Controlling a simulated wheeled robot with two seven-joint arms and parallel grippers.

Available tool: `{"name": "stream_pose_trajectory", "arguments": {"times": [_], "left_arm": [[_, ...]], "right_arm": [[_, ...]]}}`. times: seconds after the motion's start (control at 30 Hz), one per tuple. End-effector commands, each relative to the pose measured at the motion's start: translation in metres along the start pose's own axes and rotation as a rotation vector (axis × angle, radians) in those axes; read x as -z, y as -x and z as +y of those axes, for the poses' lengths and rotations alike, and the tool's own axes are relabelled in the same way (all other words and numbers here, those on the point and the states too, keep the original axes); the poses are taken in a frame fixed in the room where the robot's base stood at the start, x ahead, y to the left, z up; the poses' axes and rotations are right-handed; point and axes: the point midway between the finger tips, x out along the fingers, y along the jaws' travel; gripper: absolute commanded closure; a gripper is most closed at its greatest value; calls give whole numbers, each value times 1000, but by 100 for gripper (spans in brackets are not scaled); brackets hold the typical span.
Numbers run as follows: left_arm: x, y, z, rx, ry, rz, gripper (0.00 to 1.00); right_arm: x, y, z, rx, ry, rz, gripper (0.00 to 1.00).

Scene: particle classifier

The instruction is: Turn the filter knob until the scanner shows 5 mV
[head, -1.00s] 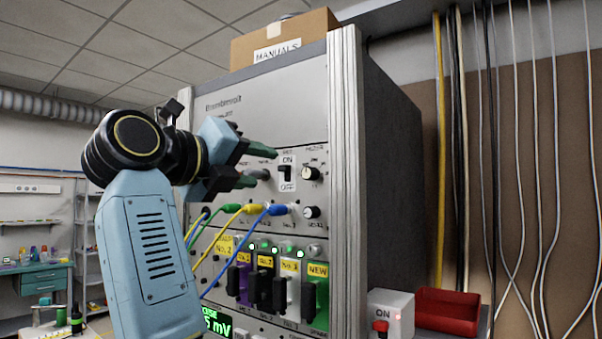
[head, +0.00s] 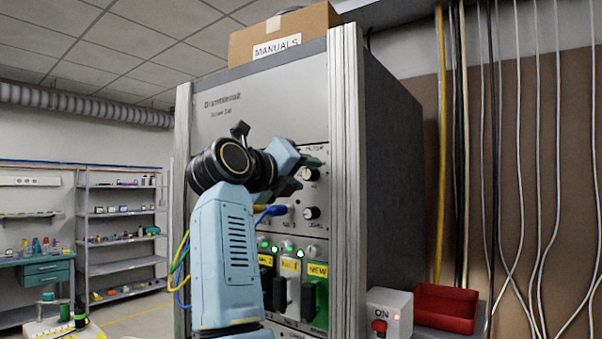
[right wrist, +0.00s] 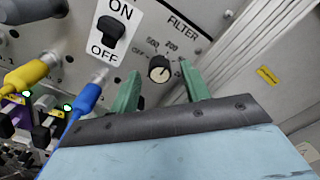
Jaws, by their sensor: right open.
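The filter knob (head: 310,174) is a small round black knob with a pale face on the grey rack panel. In the right wrist view the knob (right wrist: 159,68) sits under the word FILTER, with OFF, 500 and 200 marked around it. My right gripper (right wrist: 161,76) is open and empty, its two green fingertips to either side of the knob in that view. I cannot tell whether they touch it. In the head view my right gripper (head: 305,172) is at the panel near the knob. My arm hides the scanner's display. My left gripper is not in view.
A black ON/OFF switch (right wrist: 110,32) is left of the knob in the wrist view. Blue (right wrist: 86,97) and yellow (right wrist: 27,76) plugs are close by. A level knob (head: 312,213) is below. A red tray (head: 446,308) and switch box (head: 389,312) stand at the right.

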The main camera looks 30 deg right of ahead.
Motion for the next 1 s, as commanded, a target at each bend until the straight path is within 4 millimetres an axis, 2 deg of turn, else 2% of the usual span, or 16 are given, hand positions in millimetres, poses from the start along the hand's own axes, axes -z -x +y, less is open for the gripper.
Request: {"name": "stream_pose_trajectory", "arguments": {"times": [0.1,0.43,0.73,1.0], "left_arm": [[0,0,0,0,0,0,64],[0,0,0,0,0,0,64],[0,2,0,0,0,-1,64],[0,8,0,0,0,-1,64]], "right_arm": [[0,0,0,0,1,0,55],[0,0,0,0,1,1,98],[0,0,0,0,-37,2,98],[-1,0,0,-4,-198,3,98]]}}
